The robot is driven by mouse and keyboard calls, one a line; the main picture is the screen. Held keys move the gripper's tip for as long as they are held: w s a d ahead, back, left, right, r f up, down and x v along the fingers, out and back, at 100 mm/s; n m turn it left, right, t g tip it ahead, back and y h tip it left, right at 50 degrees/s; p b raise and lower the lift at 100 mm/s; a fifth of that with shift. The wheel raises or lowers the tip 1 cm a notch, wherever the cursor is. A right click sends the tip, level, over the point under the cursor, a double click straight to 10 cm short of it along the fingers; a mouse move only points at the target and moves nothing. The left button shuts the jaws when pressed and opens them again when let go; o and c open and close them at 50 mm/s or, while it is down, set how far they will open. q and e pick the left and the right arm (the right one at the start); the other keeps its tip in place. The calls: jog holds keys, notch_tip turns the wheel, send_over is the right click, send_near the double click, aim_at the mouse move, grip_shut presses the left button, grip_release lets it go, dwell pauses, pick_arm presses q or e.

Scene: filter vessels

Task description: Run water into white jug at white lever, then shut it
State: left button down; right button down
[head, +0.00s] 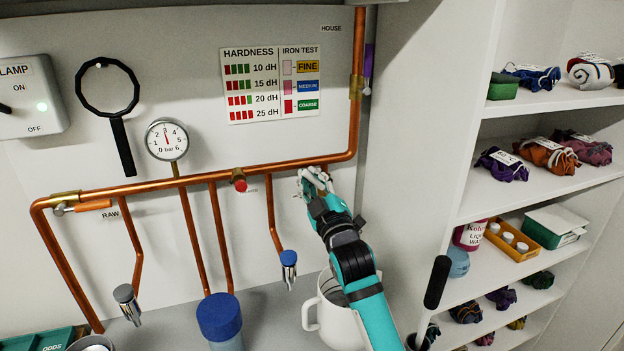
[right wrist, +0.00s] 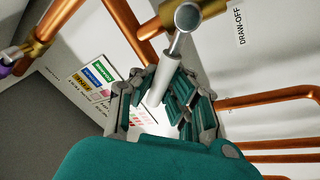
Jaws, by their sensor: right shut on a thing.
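The white jug (head: 335,318) stands upright below the pipework, its handle to the left and its right side hidden by my right arm. My right gripper (head: 314,182) is up at the right end of the copper pipe, above the jug. In the right wrist view my right gripper (right wrist: 160,98) is shut on the pale rod of the white lever (right wrist: 172,60), whose round end shows beyond the fingers. The outlet over the jug is hidden by my arm, and I cannot see any water. My left gripper is not in view.
A red-capped fitting (head: 239,182), a blue-collared tap (head: 288,265) and a metal tap (head: 126,300) are left of my gripper. A blue-lidded vessel (head: 219,318) stands left of the jug.

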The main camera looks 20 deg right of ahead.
jog(key=shift+d+m, duration=0.1)
jog(key=shift+m, duration=0.3)
jog(key=shift+f, duration=0.1)
jog(key=c, duration=1.3)
grip_release()
jog(key=shift+s, duration=0.1)
jog(key=v, duration=1.2)
